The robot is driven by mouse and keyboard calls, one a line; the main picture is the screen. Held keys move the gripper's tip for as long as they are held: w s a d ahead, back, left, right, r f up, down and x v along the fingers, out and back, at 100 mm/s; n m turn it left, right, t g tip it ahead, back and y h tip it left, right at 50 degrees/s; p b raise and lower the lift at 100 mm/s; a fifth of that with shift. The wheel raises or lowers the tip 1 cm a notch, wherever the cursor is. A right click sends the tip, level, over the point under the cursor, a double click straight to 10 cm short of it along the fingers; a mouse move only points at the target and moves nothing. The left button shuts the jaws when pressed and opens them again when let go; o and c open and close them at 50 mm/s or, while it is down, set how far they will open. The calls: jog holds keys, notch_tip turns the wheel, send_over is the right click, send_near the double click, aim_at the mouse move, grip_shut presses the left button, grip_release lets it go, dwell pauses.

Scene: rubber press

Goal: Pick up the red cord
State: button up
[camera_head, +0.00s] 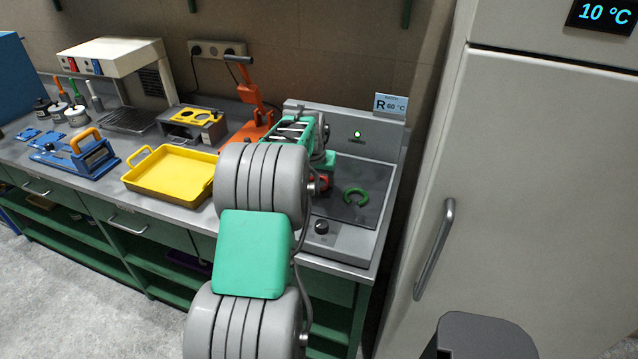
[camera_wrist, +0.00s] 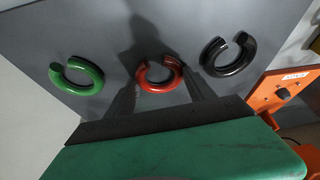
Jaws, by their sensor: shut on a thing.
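The red cord (camera_wrist: 143,80) is a C-shaped ring with a gap at its upper side. It is at the middle of the wrist view, over the grey plate (camera_wrist: 105,22). My gripper (camera_wrist: 160,79) has one finger on each side of the ring and is shut on it. I cannot tell whether the cord is clear of the plate. In the head view, my arm hides most of the cord, and only a bit of red (camera_head: 323,181) shows beside my gripper.
A green cord (camera_wrist: 88,86) lies left of the red one and a black cord (camera_wrist: 233,67) lies right, both close to my fingers. The grey heating unit (camera_head: 343,237) has a raised back. A yellow tray (camera_head: 150,190) and an orange press (camera_head: 249,92) stand to its left; a tall fridge (camera_head: 540,180) is right.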

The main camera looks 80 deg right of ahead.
jog(key=c, duration=0.4)
jog(key=shift+r, duration=0.1)
